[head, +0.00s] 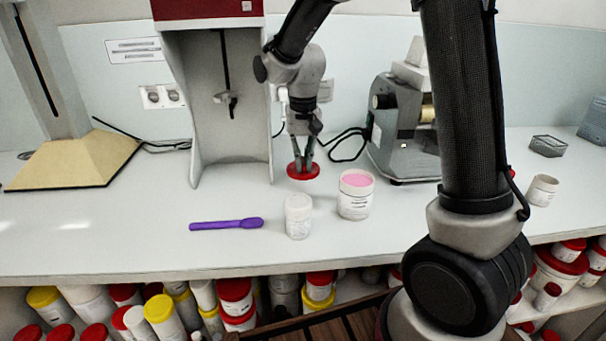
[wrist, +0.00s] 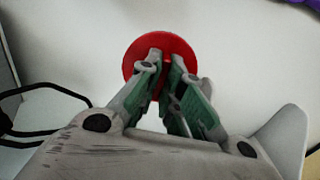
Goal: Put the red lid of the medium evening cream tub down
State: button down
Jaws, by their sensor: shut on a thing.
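My gripper (head: 303,165) points down over the white counter, left of and behind the open tub. It is shut on the red lid (head: 303,172), which shows as a flat disc under the fingertips in the wrist view (wrist: 158,62). I cannot tell whether the lid touches the counter. The open white tub (head: 354,205) with pink cream inside stands upright on the counter. Its label is too small to read.
A small white jar (head: 298,215) stands left of the open tub, and a purple spatula (head: 227,224) lies farther left. The mill machine (head: 215,110) is behind left, a grey device (head: 405,125) behind right. The counter's left front is clear.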

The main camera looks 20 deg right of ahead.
aim_at(303, 187)
notch_tip(303, 187, down, 4)
jog(key=shift+f, duration=0.1)
jog(key=shift+w+f, duration=0.2)
jog(key=shift+f, duration=0.05)
jog(key=shift+f, duration=0.1)
jog(key=c, duration=1.6)
grip_release()
jog(key=shift+o, duration=0.2)
